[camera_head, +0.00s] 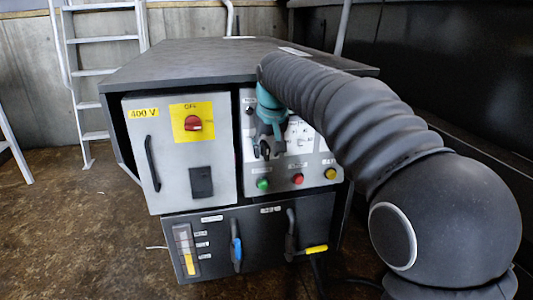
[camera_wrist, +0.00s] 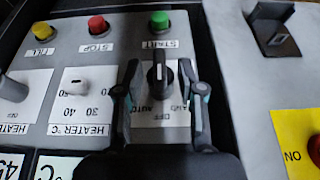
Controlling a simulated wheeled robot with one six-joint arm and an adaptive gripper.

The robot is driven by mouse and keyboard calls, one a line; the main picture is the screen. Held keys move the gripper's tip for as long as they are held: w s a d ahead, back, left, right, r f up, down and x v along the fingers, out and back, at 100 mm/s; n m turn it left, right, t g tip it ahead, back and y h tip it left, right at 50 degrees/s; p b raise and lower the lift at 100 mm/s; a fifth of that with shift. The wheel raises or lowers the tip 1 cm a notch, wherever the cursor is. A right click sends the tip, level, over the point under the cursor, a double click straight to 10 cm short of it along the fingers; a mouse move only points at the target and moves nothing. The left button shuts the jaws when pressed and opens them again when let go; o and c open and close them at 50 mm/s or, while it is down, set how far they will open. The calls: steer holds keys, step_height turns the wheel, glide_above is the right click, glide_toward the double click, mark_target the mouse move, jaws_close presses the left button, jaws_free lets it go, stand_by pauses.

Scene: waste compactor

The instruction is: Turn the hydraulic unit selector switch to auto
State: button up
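The selector switch (camera_wrist: 158,76) is a black knob with a light line on its grip, in the wrist view, which shows the panel upside down. Its bar stands about vertical in the picture, in line with the OFF label (camera_wrist: 163,118). The AUTO label (camera_wrist: 143,108) is to the lower left; a partly covered label is to the lower right. My gripper (camera_wrist: 159,70) is open, one finger on each side of the knob, with visible gaps. In the head view my gripper (camera_head: 265,150) is at the control panel (camera_head: 247,170) and hides the switch.
Green (camera_head: 262,184), red (camera_head: 297,179) and yellow (camera_head: 330,173) buttons sit low on the panel. A white heater knob (camera_wrist: 75,83) is beside the switch. The grey 400 V cabinet (camera_head: 170,170) with a red switch (camera_head: 193,123) stands left of the panel.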

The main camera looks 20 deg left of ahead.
steer(key=shift+w+f, duration=0.1)
steer(key=shift+f, duration=0.3)
jaws_close()
